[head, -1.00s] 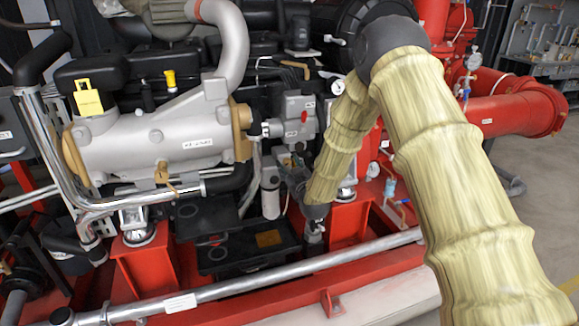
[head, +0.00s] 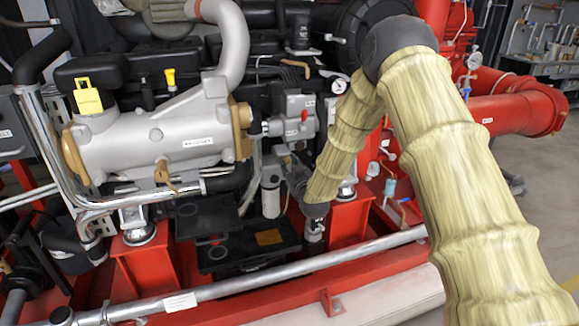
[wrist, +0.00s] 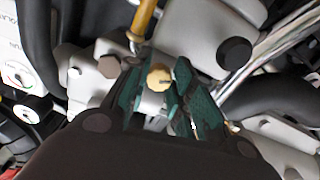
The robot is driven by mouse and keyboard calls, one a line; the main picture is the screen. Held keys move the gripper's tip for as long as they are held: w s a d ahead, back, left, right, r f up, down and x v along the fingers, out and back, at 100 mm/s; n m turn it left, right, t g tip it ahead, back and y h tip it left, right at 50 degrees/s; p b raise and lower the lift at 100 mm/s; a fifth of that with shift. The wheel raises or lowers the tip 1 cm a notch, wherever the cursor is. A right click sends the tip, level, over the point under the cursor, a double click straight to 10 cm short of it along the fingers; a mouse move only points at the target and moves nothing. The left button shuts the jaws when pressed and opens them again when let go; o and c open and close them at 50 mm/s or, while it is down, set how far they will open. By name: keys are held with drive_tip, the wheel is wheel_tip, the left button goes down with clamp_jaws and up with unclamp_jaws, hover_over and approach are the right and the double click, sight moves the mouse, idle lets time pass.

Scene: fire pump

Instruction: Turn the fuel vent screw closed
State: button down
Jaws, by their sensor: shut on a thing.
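The fuel vent screw appears in the wrist view as a small round brass-coloured head (wrist: 159,78) with a dark slot-like mark. My gripper (wrist: 161,73) has its two teal-padded fingers on either side of the screw, closed on it. A pale metal part shows just below the screw, between the fingers. In the head view my gripper (head: 293,170) reaches in low beside the grey filter housing, partly hidden by my arm. The screw cannot be made out in the head view.
The grey filter housing (head: 297,115) and the silver manifold (head: 150,140) stand close to the gripper. In the wrist view a brass lever (wrist: 143,22), grey castings and dark hoses crowd around the fingers. A red frame rail (head: 350,277) runs along the front.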

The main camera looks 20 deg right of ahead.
drive_tip(key=m+b, duration=0.2)
drive_tip(key=m, duration=0.4)
drive_tip(key=shift+f, duration=0.1)
drive_tip(key=m+b, duration=0.3)
drive_tip(key=m, duration=0.3)
drive_tip(key=shift+a, duration=0.1)
drive_tip(key=m+b, duration=0.3)
drive_tip(key=m, duration=0.2)
drive_tip(key=shift+m+b, duration=0.3)
drive_tip(key=shift+m, duration=0.1)
drive_tip(key=m+b, duration=0.2)
drive_tip(key=m, duration=0.1)
drive_tip(key=shift+m+b, duration=0.35)
drive_tip(key=shift+m, duration=0.05)
drive_tip(key=shift+r+m+b, duration=0.2)
drive_tip(key=shift+m+b, duration=0.3)
drive_tip(key=shift+m, duration=0.2)
drive_tip(key=c, duration=1.2)
unclamp_jaws()
drive_tip(key=shift+r, duration=0.1)
